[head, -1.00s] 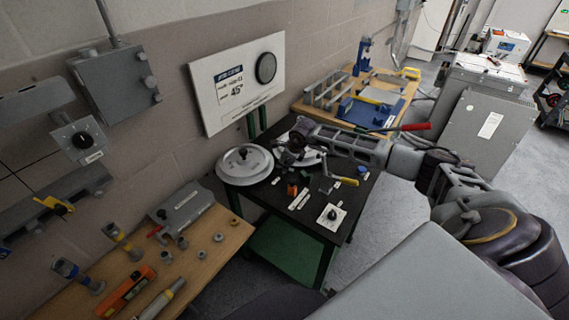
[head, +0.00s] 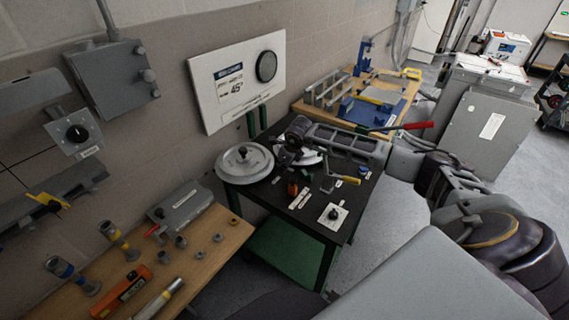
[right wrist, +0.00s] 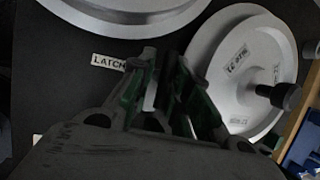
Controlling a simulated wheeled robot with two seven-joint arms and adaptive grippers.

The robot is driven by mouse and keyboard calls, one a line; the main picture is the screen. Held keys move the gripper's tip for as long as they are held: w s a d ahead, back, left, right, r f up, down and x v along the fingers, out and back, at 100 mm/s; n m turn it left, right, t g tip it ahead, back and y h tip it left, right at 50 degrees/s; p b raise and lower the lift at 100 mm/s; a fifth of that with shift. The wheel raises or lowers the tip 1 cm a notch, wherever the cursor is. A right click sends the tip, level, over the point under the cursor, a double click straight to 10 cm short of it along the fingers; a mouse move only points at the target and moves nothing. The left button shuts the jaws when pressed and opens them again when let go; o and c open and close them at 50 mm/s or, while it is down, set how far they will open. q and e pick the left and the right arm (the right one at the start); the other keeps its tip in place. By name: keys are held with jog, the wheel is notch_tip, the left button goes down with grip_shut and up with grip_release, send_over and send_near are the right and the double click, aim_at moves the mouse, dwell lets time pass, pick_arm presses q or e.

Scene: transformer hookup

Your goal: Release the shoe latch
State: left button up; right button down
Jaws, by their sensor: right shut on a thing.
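My right gripper (head: 291,148) reaches in from the right over the black bench, above a pale metal disc. In the right wrist view its two green-lined fingers (right wrist: 160,85) are close together around a small pale piece (right wrist: 151,94). This piece is beside a white label reading LATCH (right wrist: 109,62), so it appears to be the shoe latch; the fingers hide most of it. One pale disc (right wrist: 145,5) is at the top of that view. The other disc (right wrist: 225,65), with a black knob, is at the right. My left gripper is out of view.
The black bench (head: 262,196) also carries a yellow-handled crank (head: 349,180), a small orange part (head: 292,189) and a square dial plate (head: 332,215). A white sign (head: 235,85) stands behind. A wooden bench (head: 215,250) with tools is at the front left.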

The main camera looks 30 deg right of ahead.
jog(key=shift+w+d+r, duration=0.15)
jog(key=shift+d+r, duration=0.05)
jog(key=c, duration=1.6)
grip_release()
jog(key=shift+o, duration=0.8)
jog(key=shift+f, duration=0.1)
jog(key=shift+a, duration=0.1)
jog(key=v, duration=1.2)
jog(key=shift+c, duration=0.3)
